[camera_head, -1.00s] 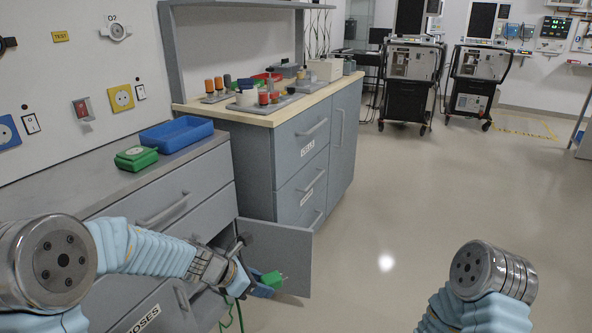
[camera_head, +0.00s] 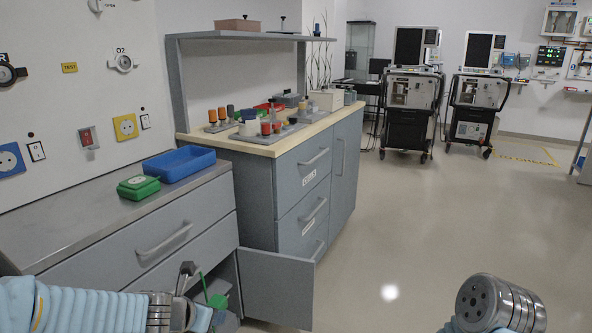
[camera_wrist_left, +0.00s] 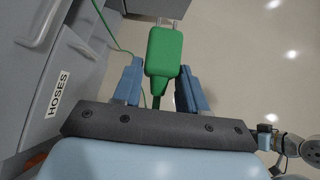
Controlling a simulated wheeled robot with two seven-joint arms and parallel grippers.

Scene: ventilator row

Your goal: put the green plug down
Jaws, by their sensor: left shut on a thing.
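The green plug (camera_wrist_left: 165,52) is between the blue fingers of my left gripper (camera_wrist_left: 161,78), with its metal pins pointing away from the gripper. Its green cable (camera_wrist_left: 112,35) runs off towards the grey cabinet. In the head view the plug (camera_head: 217,301) shows at the bottom, in front of the lower cabinet opening and left of the open door. My left gripper (camera_head: 203,311) is partly cut off by the lower edge there. My right gripper is out of view; only part of my right arm shows at the lower right.
The counter (camera_head: 75,220) holds a green box (camera_head: 138,187) with a socket-like top and a blue tray (camera_head: 205,158). The cabinet door (camera_head: 275,288) stands open. A yellow socket (camera_head: 126,126) and a blue socket (camera_head: 10,160) are on the wall. The counter front is clear.

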